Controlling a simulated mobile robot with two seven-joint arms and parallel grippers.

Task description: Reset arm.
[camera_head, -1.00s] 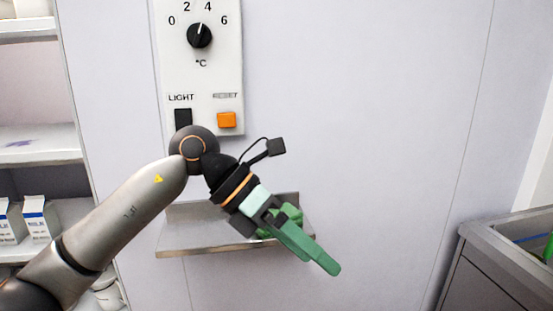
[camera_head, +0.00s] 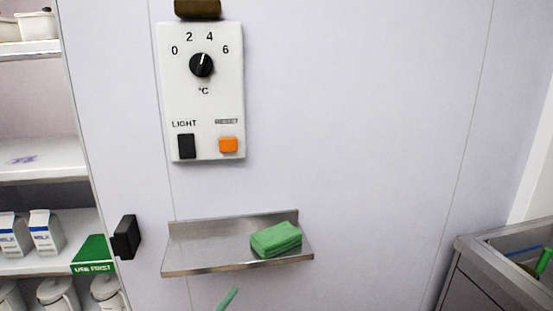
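A white control panel (camera_head: 203,105) is on the wall, with a black dial (camera_head: 201,65), a black light switch (camera_head: 186,146) and an orange reset button (camera_head: 228,145). The dial's mark points up, slightly right, between 2 and 4. My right gripper is not in view.
A green folded cloth or sponge (camera_head: 276,239) lies on the steel wall shelf (camera_head: 205,256). A black handle-like block (camera_head: 125,237) is left of it. Shelving (camera_head: 40,174) with cartons and jugs stands left; a steel sink unit (camera_head: 490,263) stands right.

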